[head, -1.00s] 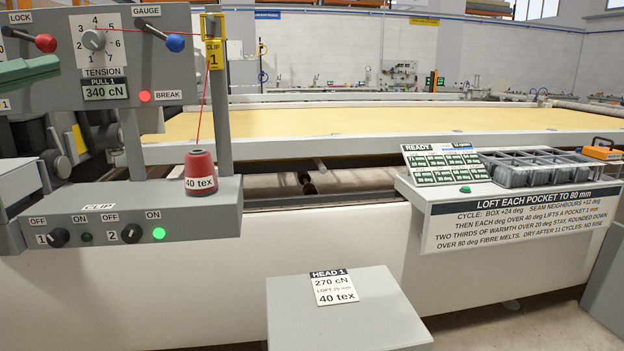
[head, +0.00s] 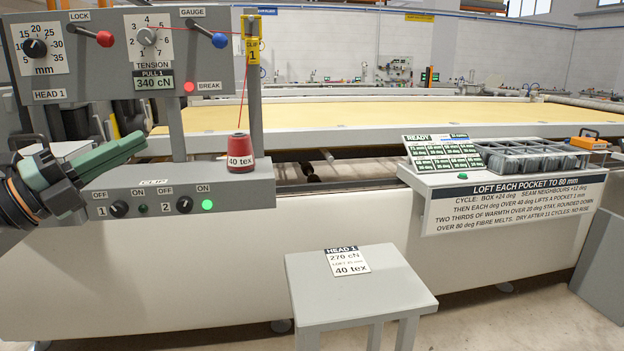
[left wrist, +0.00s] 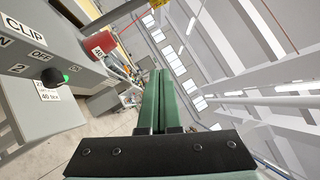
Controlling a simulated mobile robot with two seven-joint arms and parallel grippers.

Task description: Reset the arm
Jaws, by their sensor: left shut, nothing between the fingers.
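My left gripper (head: 138,142) comes in from the left edge in the head view, its green fingers pressed together and empty. It is in front of the head 1 panel (head: 100,82), above the left end of the clip switch ledge (head: 155,188), apparently touching nothing. In the left wrist view its closed fingers (left wrist: 158,75) point into open air, with the switch box (left wrist: 35,95) and red thread cone (left wrist: 100,44) to their left. My right gripper is not in view.
The red cone (head: 240,152) stands on the ledge, its thread running up to yellow clip 1 (head: 253,45). Tension reads 340 cN; the break light (head: 188,87) is red. A grey stool (head: 380,285) with a card stands in front. A ledge at right holds a grey compartment tray (head: 535,162).

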